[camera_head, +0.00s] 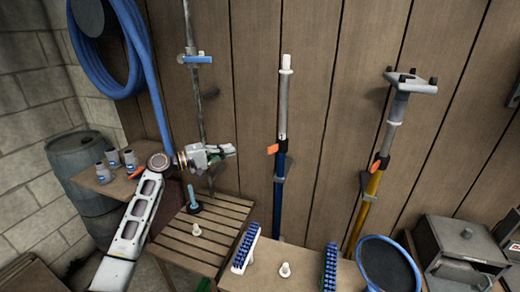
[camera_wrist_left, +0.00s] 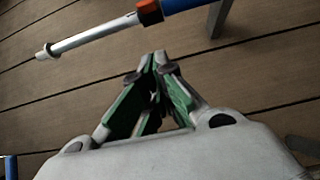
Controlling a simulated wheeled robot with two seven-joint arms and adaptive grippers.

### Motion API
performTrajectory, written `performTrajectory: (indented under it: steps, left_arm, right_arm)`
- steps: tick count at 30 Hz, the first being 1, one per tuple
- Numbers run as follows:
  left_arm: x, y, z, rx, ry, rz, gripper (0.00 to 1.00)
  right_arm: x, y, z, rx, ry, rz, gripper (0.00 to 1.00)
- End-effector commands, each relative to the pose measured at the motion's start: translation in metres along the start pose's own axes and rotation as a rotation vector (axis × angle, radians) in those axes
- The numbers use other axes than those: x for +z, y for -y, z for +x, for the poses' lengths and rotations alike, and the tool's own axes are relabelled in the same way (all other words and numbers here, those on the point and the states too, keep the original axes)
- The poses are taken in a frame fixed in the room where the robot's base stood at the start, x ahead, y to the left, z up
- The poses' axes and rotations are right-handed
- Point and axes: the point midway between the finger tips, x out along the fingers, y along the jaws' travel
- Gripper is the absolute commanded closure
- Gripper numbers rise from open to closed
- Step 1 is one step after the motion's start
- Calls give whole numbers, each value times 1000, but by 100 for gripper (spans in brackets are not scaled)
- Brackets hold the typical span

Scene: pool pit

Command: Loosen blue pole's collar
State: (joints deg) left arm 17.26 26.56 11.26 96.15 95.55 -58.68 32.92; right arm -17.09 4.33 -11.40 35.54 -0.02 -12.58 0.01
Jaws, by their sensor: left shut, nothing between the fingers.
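The blue pole (camera_head: 280,185) stands upright against the wooden wall, with a grey upper tube and a white tip. Its orange collar (camera_head: 272,149) sits where the grey tube meets the blue one. In the left wrist view the collar (camera_wrist_left: 150,12) is at the top, with the blue tube (camera_wrist_left: 185,4) to its right. My left gripper (camera_head: 234,149) is to the left of the collar, apart from it. Its fingers (camera_wrist_left: 158,62) are shut and empty, pointing toward the pole's grey tube. My right gripper is not in view.
A yellow pole (camera_head: 370,197) with its own orange collar stands to the right. A slatted wooden table (camera_head: 190,232) is below my left gripper. Brushes (camera_head: 245,248), a round net (camera_head: 388,266) and a grey box (camera_head: 460,243) are in front. A blue hose (camera_head: 150,75) hangs at left.

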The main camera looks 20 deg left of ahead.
Motion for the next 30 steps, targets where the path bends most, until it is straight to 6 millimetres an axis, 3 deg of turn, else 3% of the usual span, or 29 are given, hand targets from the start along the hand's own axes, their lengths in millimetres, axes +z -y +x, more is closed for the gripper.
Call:
performTrajectory:
  steps: [11, 19, 30]
  left_arm:
    - [0, -1, 9, 0, 1, 0, 100]
    - [0, -2, 37, 1, 1, 1, 100]
    - [0, -1, 80, 0, 1, 1, 100]
  right_arm:
    - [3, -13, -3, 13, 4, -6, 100]
    - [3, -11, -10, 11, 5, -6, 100]
    - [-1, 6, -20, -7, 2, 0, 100]
